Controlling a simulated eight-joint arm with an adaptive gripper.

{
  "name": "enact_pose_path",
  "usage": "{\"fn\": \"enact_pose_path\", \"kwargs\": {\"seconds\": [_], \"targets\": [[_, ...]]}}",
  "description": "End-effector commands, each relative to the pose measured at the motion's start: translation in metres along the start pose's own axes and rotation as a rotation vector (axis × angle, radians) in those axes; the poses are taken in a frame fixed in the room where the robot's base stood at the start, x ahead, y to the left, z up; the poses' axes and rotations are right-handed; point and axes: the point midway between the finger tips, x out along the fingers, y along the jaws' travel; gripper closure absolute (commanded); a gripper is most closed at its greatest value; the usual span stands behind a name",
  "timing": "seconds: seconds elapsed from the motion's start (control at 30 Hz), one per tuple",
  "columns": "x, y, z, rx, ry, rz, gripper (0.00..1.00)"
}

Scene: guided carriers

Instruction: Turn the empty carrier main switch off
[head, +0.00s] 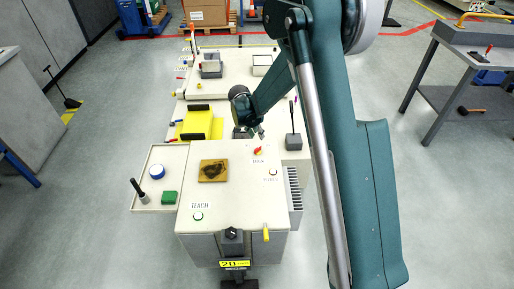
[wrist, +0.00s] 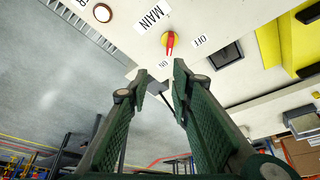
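The main switch is a red handle on a yellow round base on the nearest carrier's pale top (head: 235,215). It shows in the head view (head: 258,151) and, larger, in the wrist view (wrist: 170,42). In the wrist view its handle points to the ON label (wrist: 164,63); the OFF label (wrist: 200,40) is to the right. My gripper (wrist: 158,82) is open, its two green fingers apart with nothing held. In the head view my gripper (head: 258,132) is just beyond the switch, partly hidden by my arm. The fingers are not touching the switch.
A tan plate with a dark patch (head: 213,171) lies on the same top. A side tray (head: 148,207) holds a blue roll, a green block and a dark-handled tool. A yellow cradle (head: 197,123) and a grey box with a lever (head: 293,141) stand beyond. Open floor lies left.

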Motion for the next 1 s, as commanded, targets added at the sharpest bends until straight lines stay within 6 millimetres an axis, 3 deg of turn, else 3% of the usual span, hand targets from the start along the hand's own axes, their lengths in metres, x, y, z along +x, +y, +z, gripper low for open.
{"fn": "enact_pose_path", "kwargs": {"seconds": [0.1,0.33,1.0], "targets": [[0.023,-0.012,0.009,0.021,0.003,0.012,0.77],[0.051,-0.023,0.022,0.052,0.007,0.030,0.77],[0.062,-0.026,0.025,0.061,0.009,0.034,0.77]]}}
